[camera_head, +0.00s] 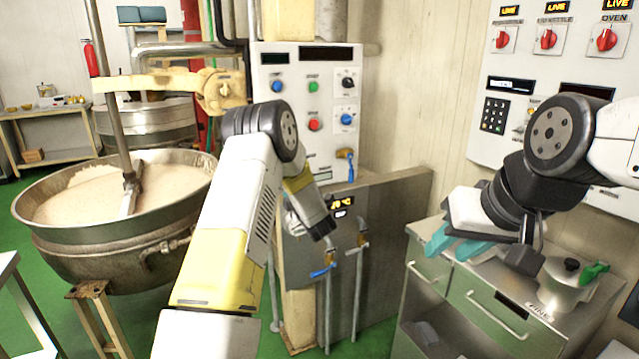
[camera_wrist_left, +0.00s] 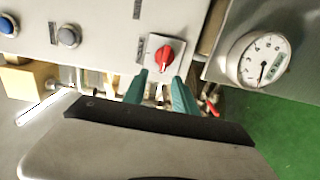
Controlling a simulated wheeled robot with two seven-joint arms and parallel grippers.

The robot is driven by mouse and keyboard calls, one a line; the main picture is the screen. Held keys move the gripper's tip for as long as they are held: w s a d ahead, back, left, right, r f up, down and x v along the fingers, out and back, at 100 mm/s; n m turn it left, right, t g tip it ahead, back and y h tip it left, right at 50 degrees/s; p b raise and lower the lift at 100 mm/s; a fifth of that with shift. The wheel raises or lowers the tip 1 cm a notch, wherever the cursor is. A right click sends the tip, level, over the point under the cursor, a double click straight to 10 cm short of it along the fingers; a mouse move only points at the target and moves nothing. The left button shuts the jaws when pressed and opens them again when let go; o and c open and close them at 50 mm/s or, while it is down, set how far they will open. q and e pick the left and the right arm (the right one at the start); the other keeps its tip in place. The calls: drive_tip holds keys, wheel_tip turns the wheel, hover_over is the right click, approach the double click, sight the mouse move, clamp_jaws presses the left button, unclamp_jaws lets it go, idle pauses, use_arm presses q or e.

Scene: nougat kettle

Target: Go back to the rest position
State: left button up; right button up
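My left arm rises in the middle of the head view and bends down to its dark wrist in front of the steel cabinet (camera_head: 385,235). Its fingers are hidden there. In the left wrist view my left gripper (camera_wrist_left: 159,93) shows two teal fingers apart, with nothing held between them. A red knob (camera_wrist_left: 166,54) on a white panel lies beyond the fingertips. My right gripper (camera_head: 447,252) hangs at the right of the head view, above the steel counter. Its teal fingers point left and look slightly apart, and I see nothing held.
A large kettle (camera_head: 100,262) of pale mix stands at left. The white control panel (camera_head: 300,75) is behind my left arm. A lidded metal pot (camera_head: 565,290) stands on the counter (camera_head: 425,232) close to my right gripper. A gauge (camera_wrist_left: 265,58) shows in the left wrist view.

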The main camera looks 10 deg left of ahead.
use_arm(q)
drive_tip(key=s+d+r+m+h, duration=0.2)
drive_tip(key=d+r+m+h, duration=0.15)
drive_tip(key=r, duration=0.25)
drive_tip(key=s+d+r+m+h, duration=0.2)
drive_tip(key=r+m+h, duration=0.15)
drive_tip(key=r, duration=0.35)
drive_tip(key=s+d+r+m+g+h, duration=0.1)
drive_tip(key=s+d+r+m+h, duration=0.15)
drive_tip(key=s, duration=0.25)
drive_tip(key=s+d+r+m+g+h, duration=0.1)
drive_tip(key=s+r+m, duration=0.2)
drive_tip(key=s+m, duration=0.15)
drive_tip(key=s+f+m+g, duration=0.2)
drive_tip(key=s+m, duration=0.3)
drive_tip(key=s, duration=1.2)
drive_tip(key=s+f+m+g+h, duration=0.1)
drive_tip(key=s+m+g, duration=0.3)
drive_tip(key=s, duration=1.3)
drive_tip(key=shift+a+f+m+g, duration=0.35)
drive_tip(key=shift+a+m+g, duration=0.1)
drive_tip(key=shift+m, duration=0.55)
drive_tip(key=shift+s, duration=0.1)
